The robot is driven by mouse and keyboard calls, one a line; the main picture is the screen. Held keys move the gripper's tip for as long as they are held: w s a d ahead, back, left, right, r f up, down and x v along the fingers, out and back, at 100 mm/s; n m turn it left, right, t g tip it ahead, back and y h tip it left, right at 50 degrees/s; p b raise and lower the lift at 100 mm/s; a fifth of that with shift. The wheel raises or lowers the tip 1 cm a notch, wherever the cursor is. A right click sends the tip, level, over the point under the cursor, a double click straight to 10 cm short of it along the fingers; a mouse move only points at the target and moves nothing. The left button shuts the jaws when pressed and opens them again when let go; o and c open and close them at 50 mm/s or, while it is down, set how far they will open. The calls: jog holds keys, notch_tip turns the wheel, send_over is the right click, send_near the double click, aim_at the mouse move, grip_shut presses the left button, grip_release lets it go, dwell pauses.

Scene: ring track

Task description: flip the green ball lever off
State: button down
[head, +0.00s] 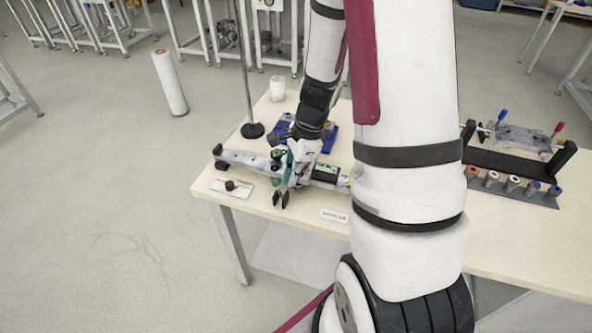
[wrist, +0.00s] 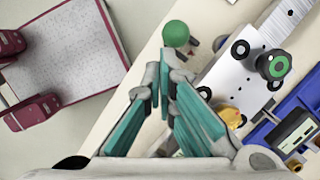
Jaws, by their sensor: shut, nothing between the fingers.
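The green ball (wrist: 175,33) of the lever shows in the wrist view, just beyond my fingertips and slightly to their right. A small part of it (head: 276,182) shows in the head view, beside my gripper. Its lever stem is mostly hidden, so its angle is hard to tell. My gripper (wrist: 164,72) is shut and empty, and I see no clear contact with the ball.
A black knob with a green top (wrist: 274,65) stands on the track right of the ball. A yellow part (wrist: 230,116) and a small display box (wrist: 295,130) are close by. A stand pole (head: 247,85) rises behind.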

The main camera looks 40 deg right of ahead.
jog(key=shift+s+a+f, duration=0.1)
jog(key=shift+s+a, duration=0.1)
jog(key=shift+a, duration=0.1)
jog(key=shift+w+d, duration=0.1)
jog(key=shift+w+d+f, duration=0.3)
jog(key=shift+d, duration=0.25)
jog(key=s+d+r, duration=0.3)
jog(key=s+r, duration=0.1)
jog(key=r, duration=0.6)
jog(key=shift+r+p, duration=0.2)
jog(key=shift+p, duration=0.2)
